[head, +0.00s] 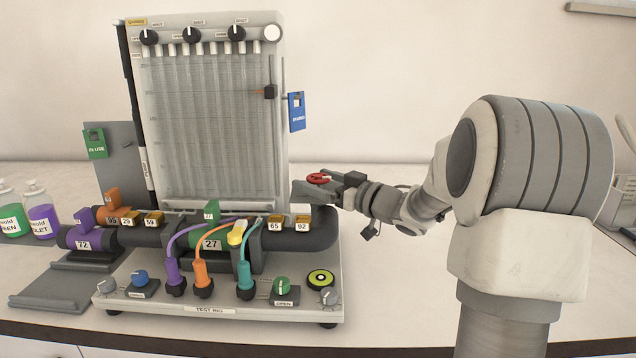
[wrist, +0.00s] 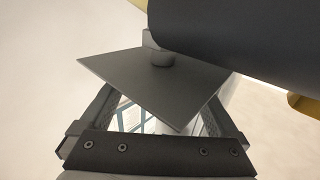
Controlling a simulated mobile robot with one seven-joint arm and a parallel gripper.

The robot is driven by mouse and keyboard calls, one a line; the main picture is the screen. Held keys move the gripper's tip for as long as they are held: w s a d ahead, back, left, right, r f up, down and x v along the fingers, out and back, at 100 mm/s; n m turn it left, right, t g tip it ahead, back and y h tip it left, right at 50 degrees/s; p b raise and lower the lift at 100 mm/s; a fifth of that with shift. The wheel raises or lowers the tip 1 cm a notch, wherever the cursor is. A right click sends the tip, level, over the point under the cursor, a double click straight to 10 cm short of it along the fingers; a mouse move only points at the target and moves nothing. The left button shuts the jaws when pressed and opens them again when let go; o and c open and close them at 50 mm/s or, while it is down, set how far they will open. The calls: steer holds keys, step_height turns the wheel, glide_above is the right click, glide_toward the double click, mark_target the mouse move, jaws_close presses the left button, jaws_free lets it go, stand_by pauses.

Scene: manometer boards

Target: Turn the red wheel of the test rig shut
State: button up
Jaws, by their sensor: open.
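The test rig (head: 222,309) stands on the bench with a thick dark pipe running across it. The small red wheel (head: 318,178) shows near the pipe's right end. My gripper (head: 322,190) is at the wheel, coming in from the right; I cannot tell whether it touches it. In the wrist view my gripper (wrist: 156,100) is open, its two fingers apart. A dark square plate (wrist: 150,78) with a grey stub (wrist: 157,52) lies across the space before the fingers and partly hides them. The red wheel is not visible in the wrist view.
The dark pipe (wrist: 240,32) fills the upper right of the wrist view, close to the plate. The manometer board (head: 210,130) stands behind the rig. Purple, orange and teal hoses (head: 244,270) cross the rig's front.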

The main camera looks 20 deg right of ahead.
steer(key=c, duration=1.4)
steer(key=shift+o, duration=0.2)
steer(key=shift+f+m+t+h+b, duration=0.1)
steer(key=shift+m+t+h+b, duration=0.7)
steer(key=shift+m+h+b, duration=1.5)
steer(key=shift+h+b, duration=0.2)
steer(key=shift+h, duration=1)
steer(key=shift+r, duration=0.2)
steer(key=o, duration=1.4)
steer(key=shift+c, duration=0.2)
steer(key=shift+s+f, duration=0.1)
steer(key=shift+s, duration=0.05)
